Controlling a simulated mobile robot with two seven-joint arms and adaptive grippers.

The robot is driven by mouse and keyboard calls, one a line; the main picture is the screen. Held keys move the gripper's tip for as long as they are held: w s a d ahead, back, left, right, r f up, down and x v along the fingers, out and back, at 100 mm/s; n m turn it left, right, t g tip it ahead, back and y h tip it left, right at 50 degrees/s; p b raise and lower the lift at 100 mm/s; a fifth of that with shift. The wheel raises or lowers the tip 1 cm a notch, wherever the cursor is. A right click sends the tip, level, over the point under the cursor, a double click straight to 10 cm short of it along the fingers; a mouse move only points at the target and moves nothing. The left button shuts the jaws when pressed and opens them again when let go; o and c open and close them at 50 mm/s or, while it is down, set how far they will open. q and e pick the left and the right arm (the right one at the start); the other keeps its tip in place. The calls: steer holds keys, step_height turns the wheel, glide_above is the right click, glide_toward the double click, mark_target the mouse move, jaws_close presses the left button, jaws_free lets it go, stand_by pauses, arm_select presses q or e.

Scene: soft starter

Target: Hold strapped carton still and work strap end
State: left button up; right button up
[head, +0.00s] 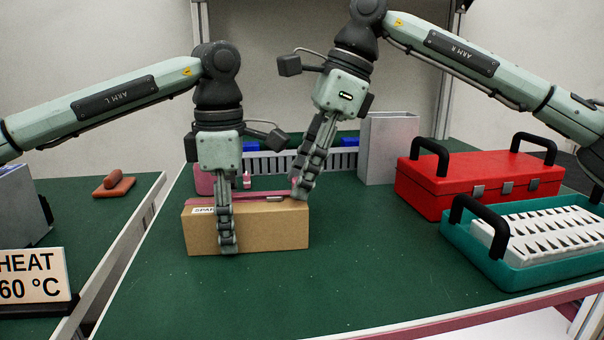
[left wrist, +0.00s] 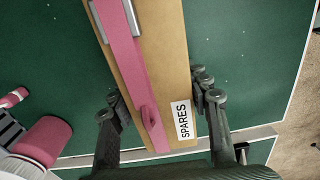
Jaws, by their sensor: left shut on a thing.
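A brown cardboard carton (head: 275,232) with a white SPARES label stands on the green bench. A pink strap (left wrist: 132,75) runs lengthwise over its top, through a grey buckle or clip (left wrist: 98,32). A small raised strap piece shows near the label (left wrist: 183,120). My left gripper (head: 227,240) is shut across the carton's label end, one finger on each long side. My right gripper (head: 300,190) points down at the carton's right top end, its fingers close together. A bit of pink shows at its fingertips; whether it grips the strap I cannot tell.
A red toolbox (head: 440,185) and a teal tray (head: 470,255) with a white insert stand at the right. A grey open box (head: 389,148) is behind. A pink roll (left wrist: 45,140) lies beside the carton. The bench in front is clear.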

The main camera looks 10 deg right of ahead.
steer(key=shift+f, duration=0.15)
steer(key=shift+c, duration=0.4)
jaws_close()
steer(key=d, duration=0.6)
steer(key=shift+d, duration=0.2)
steer(key=shift+s, duration=0.1)
steer(key=shift+o, duration=0.4)
jaws_free()
